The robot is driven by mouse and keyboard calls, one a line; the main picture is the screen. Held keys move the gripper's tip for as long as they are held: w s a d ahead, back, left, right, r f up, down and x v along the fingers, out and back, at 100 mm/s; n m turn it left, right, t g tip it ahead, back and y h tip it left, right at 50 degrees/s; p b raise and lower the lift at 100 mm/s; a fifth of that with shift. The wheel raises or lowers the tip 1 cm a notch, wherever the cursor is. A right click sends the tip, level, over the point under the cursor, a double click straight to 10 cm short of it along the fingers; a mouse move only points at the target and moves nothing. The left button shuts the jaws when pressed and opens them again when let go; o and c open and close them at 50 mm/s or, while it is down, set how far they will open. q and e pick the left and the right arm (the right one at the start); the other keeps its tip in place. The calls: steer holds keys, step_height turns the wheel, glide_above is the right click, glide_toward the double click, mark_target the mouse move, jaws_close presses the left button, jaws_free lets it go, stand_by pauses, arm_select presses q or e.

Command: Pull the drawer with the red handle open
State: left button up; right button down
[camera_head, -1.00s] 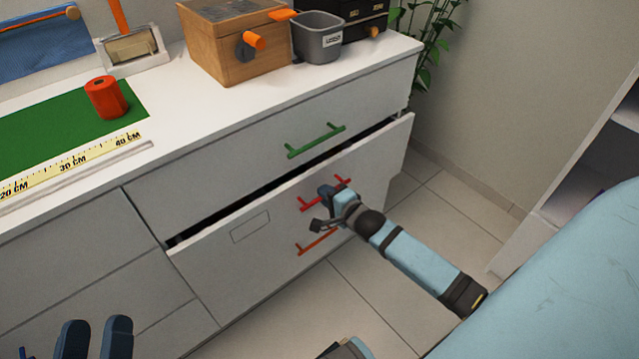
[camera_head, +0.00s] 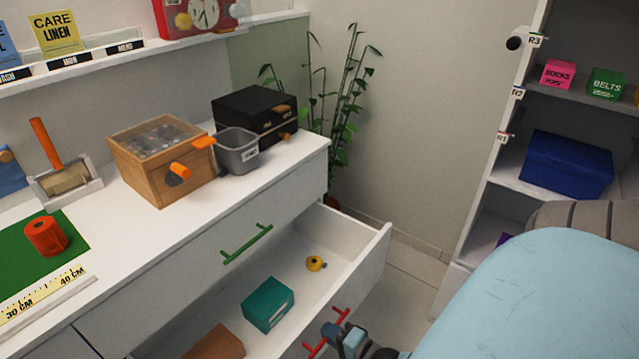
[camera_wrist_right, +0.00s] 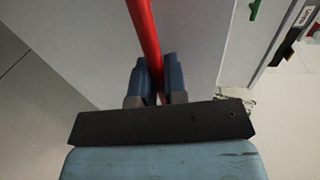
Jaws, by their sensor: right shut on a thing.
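The drawer (camera_head: 372,262) with the red handle (camera_head: 340,314) stands well open below the drawer with the green handle. Inside it lie a teal box (camera_head: 268,304), a small yellow round thing (camera_head: 316,263) and a brown block (camera_head: 216,343). My right gripper (camera_head: 336,332) is at the red handle, low in the head view. In the right wrist view the two blue fingers of my right gripper (camera_wrist_right: 158,80) are shut on the red handle (camera_wrist_right: 143,28), one on each side of the bar. My left gripper is out of the head view.
The drawer with the green handle (camera_head: 246,243) is shut. On the white top stand a wooden box (camera_head: 160,160), a grey bin (camera_head: 237,152), a black box (camera_head: 256,114) and a red roll (camera_head: 46,236). A shelf unit (camera_head: 510,170) stands at the right, with floor between.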

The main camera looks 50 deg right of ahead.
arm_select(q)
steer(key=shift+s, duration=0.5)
arm_select(e)
steer(key=shift+v, duration=1)
steer(key=shift+f, duration=0.15)
steer(key=c, duration=1.2)
jaws_free()
steer(key=shift+s, duration=0.1)
arm_select(q)
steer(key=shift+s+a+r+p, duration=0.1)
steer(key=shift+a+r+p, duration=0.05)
steer(key=shift+p, duration=1)
arm_select(e)
steer(key=v, duration=1.3)
steer(key=shift+s, duration=0.3)
